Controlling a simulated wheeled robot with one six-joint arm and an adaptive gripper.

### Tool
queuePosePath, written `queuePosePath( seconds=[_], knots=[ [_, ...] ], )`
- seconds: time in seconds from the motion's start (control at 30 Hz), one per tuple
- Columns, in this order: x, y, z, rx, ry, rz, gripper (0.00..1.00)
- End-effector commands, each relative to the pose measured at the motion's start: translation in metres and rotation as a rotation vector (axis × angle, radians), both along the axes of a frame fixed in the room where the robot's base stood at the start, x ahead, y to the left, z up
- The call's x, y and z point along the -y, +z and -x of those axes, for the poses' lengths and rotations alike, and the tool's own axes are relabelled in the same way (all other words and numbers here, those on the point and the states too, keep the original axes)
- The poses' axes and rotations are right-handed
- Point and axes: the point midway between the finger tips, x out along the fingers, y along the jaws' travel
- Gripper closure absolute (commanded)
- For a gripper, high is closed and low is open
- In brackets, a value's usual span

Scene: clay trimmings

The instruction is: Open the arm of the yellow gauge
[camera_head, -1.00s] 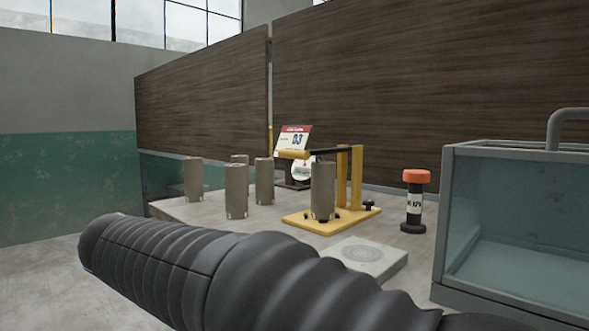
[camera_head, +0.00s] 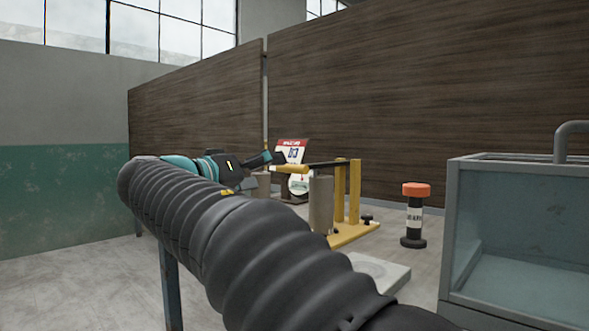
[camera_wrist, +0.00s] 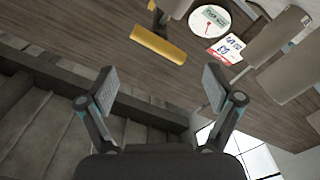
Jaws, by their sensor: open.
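The yellow gauge (camera_head: 354,190) stands on the table with yellow posts and a yellow base. Its dark arm (camera_head: 328,164) lies about level above a grey-brown clay cylinder (camera_head: 321,205) and ends in a yellow handle (camera_head: 292,169). I cannot tell whether the arm touches the cylinder. My gripper (camera_head: 275,158) is just left of the handle, tilted. In the wrist view my gripper (camera_wrist: 160,88) is open and empty, and the handle (camera_wrist: 158,45) lies beyond the gap between the fingertips, apart from them. My arm hides part of the gauge's base.
More clay cylinders (camera_wrist: 287,72) stand close to the gauge. A round dial (camera_wrist: 209,19) and a calendar card (camera_head: 292,150) are behind it. An orange-topped black post (camera_head: 415,215), a pale slab (camera_head: 374,270) and a glass-sided tank (camera_head: 515,225) are to the right.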

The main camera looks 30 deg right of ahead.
Motion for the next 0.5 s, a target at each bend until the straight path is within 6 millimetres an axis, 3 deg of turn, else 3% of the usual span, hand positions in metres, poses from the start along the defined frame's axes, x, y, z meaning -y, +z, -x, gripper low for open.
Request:
queuePosePath(
  seconds=[0.3,0.5],
  knots=[
    [0.056,0.0,-0.02,-0.002,-0.003,-0.001,0.09],
    [0.077,0.0,-0.028,-0.001,-0.001,0.0,0.09]
  ],
)
